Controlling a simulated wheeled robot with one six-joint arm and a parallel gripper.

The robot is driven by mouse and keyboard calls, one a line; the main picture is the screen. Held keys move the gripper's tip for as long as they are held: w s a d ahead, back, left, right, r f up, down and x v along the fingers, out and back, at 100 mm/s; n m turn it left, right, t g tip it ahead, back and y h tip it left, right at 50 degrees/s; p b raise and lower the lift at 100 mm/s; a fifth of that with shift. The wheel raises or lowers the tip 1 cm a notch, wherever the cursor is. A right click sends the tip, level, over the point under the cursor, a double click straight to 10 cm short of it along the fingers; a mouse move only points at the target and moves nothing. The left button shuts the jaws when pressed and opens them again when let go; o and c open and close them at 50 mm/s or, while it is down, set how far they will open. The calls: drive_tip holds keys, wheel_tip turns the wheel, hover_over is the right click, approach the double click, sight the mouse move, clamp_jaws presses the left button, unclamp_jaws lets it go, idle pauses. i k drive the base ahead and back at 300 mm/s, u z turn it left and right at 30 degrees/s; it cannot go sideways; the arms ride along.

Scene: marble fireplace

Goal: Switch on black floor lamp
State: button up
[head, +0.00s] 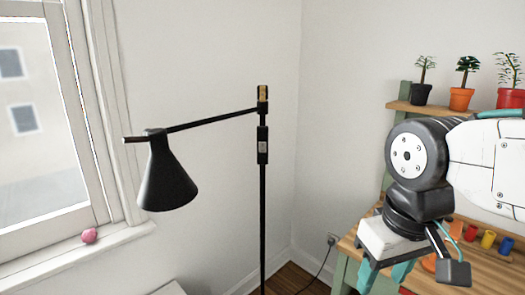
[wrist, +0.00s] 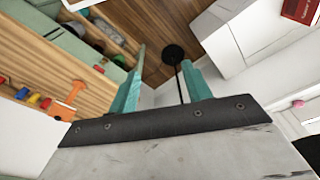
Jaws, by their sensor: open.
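The black floor lamp (head: 263,210) stands in the room corner in the head view, its thin pole upright. Its cone shade (head: 168,180) hangs at the left end of a side arm. A small black box with a light patch (head: 263,145) sits on the pole below the arm joint. My gripper (head: 386,276) is at the lower right, apart from the lamp, with teal fingers pointing down. In the wrist view my gripper (wrist: 163,62) is open and empty. The lamp's round black base (wrist: 173,54) and part of its pole show beyond the fingers.
A wooden workbench (head: 491,265) with coloured pieces stands at the right, under my arm. A shelf (head: 432,109) holds potted plants. A window is at the left, with a pink ball (head: 89,236) on its sill. A cord runs to a wall socket (head: 331,239).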

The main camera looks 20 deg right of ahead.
sight(261, 144)
drive_tip(key=k, duration=0.6)
drive_tip(key=u, duration=0.6)
drive_tip(key=i, duration=1.15)
drive_tip(key=z, duration=0.8)
